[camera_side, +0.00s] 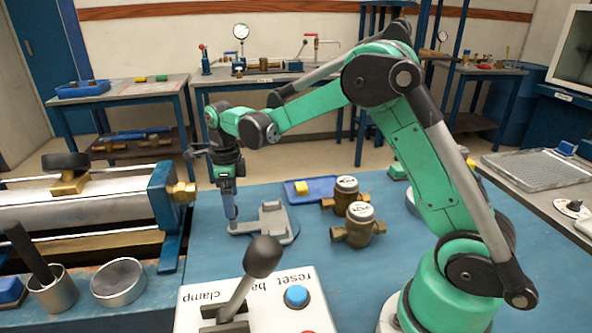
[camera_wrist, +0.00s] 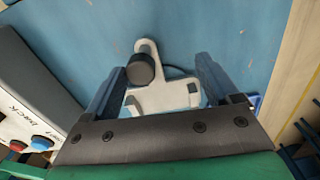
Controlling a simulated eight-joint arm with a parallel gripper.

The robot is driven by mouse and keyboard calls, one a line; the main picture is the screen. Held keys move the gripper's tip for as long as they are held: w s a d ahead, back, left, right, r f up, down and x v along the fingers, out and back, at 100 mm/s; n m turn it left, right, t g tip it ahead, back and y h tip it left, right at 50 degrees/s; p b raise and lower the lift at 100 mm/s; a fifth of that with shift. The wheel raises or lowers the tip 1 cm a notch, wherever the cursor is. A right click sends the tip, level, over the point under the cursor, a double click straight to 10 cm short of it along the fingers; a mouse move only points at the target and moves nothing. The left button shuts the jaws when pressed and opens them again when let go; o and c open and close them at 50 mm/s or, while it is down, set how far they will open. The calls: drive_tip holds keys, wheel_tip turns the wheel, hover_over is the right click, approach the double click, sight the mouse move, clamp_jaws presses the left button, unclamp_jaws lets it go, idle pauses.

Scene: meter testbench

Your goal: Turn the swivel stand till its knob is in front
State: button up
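The swivel stand is a light grey, branched plate (camera_side: 272,218) lying on the blue bench top, just right of my gripper in the side view. In the wrist view the stand (camera_wrist: 150,98) lies below my gripper, with its dark round knob (camera_wrist: 143,69) on the left part of the stand. My gripper (camera_wrist: 160,65) is open, its blue fingers spread to both sides. The knob appears between them, close to the left finger; I cannot tell whether they touch. In the side view my gripper (camera_side: 232,214) points down at the stand's left end, and the knob is not discernible there.
Two brass meters (camera_side: 358,225) stand right of the stand, before a blue tray (camera_side: 310,188) with a yellow block. A lever box (camera_side: 255,305) with a blue button is in front. A clamping rig (camera_side: 85,215) fills the left. Bare bench (camera_side: 300,260) lies between.

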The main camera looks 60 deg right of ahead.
drive_tip(key=shift+w+d, duration=0.3)
drive_tip(key=shift+d, duration=0.3)
drive_tip(key=shift+w+d, duration=0.25)
drive_tip(key=shift+d, duration=0.35)
drive_tip(key=shift+o, duration=1.4)
drive_tip(key=shift+r, duration=0.1)
drive_tip(key=shift+r, duration=2.65)
